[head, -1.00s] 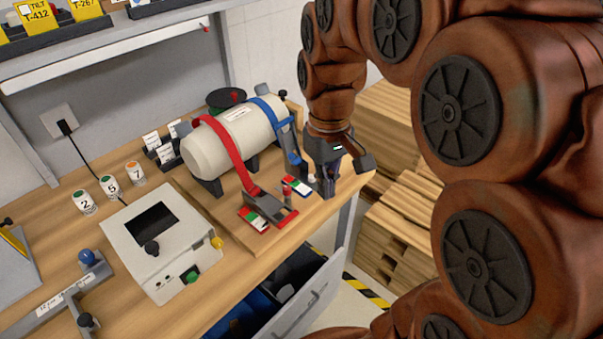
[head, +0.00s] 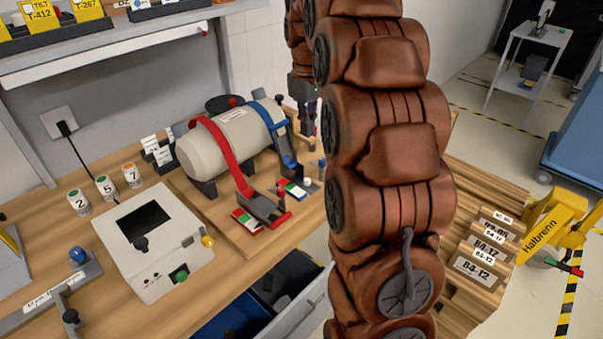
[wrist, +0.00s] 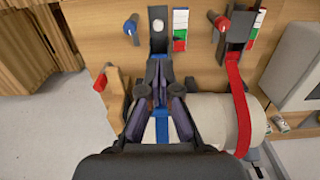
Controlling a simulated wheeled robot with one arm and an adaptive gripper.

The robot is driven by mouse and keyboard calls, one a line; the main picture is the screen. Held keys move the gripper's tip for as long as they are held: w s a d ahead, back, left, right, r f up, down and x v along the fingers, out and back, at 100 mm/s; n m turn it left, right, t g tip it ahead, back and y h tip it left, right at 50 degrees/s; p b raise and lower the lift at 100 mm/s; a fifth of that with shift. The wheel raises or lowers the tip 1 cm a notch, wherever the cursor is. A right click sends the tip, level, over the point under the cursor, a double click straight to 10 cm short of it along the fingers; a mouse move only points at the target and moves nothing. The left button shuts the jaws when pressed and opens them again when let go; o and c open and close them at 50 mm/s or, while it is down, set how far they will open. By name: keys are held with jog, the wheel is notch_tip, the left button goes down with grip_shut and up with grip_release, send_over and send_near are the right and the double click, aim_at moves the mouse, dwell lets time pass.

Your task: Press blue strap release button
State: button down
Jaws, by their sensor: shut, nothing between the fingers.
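A cream cylinder (head: 225,140) lies on a wooden board, held by a red strap (head: 222,150) and a blue strap (head: 270,115). In the wrist view the blue strap (wrist: 161,128) runs beneath my gripper (wrist: 160,88) toward a dark buckle (wrist: 159,46) bearing a round white button (wrist: 158,26). A blue-capped peg (wrist: 132,24) stands left of that buckle, and a red-capped peg (wrist: 218,19) stands to its right. My gripper is shut and empty, above the blue strap's side.
The red strap's buckle (head: 263,207) is on the board beside a tricolour label card (head: 245,219). A white control box (head: 150,240) stands left on the bench. An open drawer (head: 290,290) juts out in front. Stacked wooden pallets (head: 465,220) stand right of the bench.

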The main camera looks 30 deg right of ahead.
aim_at(306, 179)
jog(key=shift+w+d, duration=0.1)
jog(key=shift+w, duration=0.1)
dwell(0.3)
notch_tip(306, 179, down, 14)
jog(key=p, duration=0.4)
dwell(0.4)
